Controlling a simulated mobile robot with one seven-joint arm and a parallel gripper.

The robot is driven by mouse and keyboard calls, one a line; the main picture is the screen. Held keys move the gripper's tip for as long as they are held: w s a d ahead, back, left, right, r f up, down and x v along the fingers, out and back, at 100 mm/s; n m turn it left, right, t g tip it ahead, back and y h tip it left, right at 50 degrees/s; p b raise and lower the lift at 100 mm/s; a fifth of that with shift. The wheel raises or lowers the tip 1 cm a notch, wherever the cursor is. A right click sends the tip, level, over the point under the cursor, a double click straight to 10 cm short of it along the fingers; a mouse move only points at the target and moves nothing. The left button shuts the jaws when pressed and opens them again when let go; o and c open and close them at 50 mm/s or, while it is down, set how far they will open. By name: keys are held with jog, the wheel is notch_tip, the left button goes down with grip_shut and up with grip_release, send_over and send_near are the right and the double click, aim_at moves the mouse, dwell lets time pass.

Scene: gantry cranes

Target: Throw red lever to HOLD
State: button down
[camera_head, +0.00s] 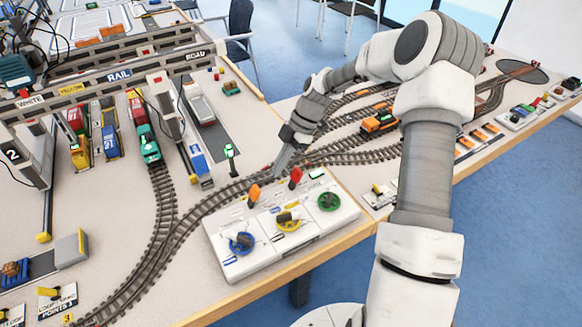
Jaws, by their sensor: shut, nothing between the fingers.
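The red lever (295,177) stands up from the back part of a white control box (232,268) near the table's front edge. An orange lever (254,193) stands to its left on the same box. My gripper (278,172) is shut and empty, pointing down just behind and left of the red lever, close to it. I cannot tell whether it touches the lever. The HOLD marking cannot be read at this size.
The box also carries a blue knob (242,242), a yellow knob (289,220) and a green knob (329,200). A small green signal (230,153) stands behind it beside the curved track (180,232).

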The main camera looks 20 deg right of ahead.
jog(key=d+f+v, duration=0.1)
jog(key=v, duration=0.8)
jog(key=shift+w+d+r, duration=0.25)
jog(key=shift+d+r, duration=0.05)
jog(key=shift+d, duration=0.25)
